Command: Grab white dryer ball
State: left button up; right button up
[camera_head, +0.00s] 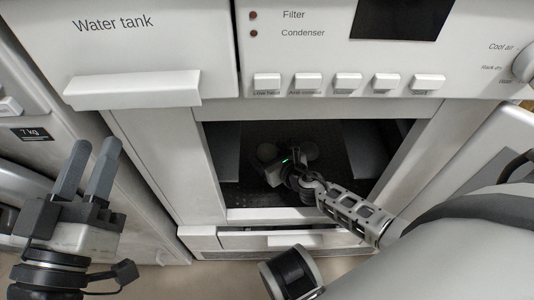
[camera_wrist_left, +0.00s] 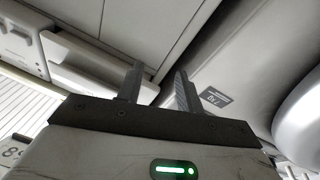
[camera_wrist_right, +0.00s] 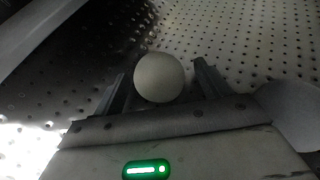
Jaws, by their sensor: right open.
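A pale, off-white ball (camera_wrist_right: 160,72) lies on the perforated drum floor. It sits between the fingertips of my right gripper (camera_wrist_right: 160,84), which is open around it; whether either finger touches it is unclear. In the head view my right gripper (camera_head: 276,170) reaches into the dark drum opening, with the dim ball (camera_head: 267,152) just beyond it. A second round, greyish ball (camera_wrist_right: 290,112) is at the right edge of the right wrist view, beside the gripper; it also shows in the head view (camera_head: 306,150). My left gripper (camera_head: 95,146) is open and empty outside the machine.
The dryer opening's frame (camera_head: 320,213) surrounds my right arm. Above it are a water tank drawer handle (camera_head: 132,88) and a row of buttons (camera_head: 345,83). Other machines stand at both sides.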

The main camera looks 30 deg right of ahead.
jog(key=shift+w+a+f, duration=0.1)
jog(key=shift+w+f, duration=0.05)
jog(key=shift+w, duration=0.2)
jog(key=c, duration=1.1)
